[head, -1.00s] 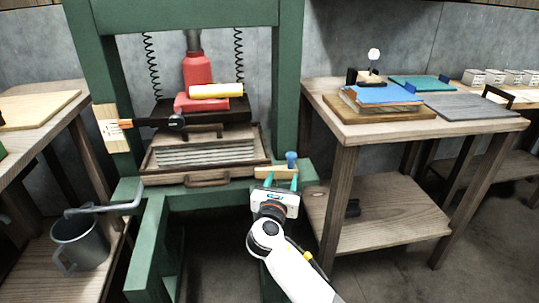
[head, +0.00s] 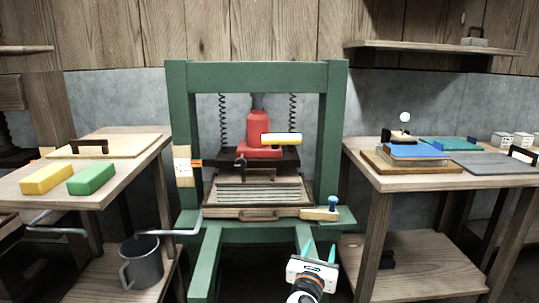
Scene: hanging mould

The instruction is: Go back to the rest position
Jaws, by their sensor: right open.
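My right gripper (head: 320,250) is at the lower middle of the head view, its two teal fingers pointing up and apart. It is open with nothing between the fingers. It shows below and in front of a small wooden block with a blue knob (head: 333,203) on the right side of the green press frame (head: 178,110). A clear gap shows between the fingertips and the block. My left gripper is not in view.
The press holds a red jack (head: 254,129) and a wooden-framed mould (head: 258,212). Wooden tables stand left (head: 120,190) and right (head: 365,178). A grey jug (head: 142,264) stands on the low left shelf. Yellow (head: 46,178) and green (head: 91,179) blocks lie on the left table.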

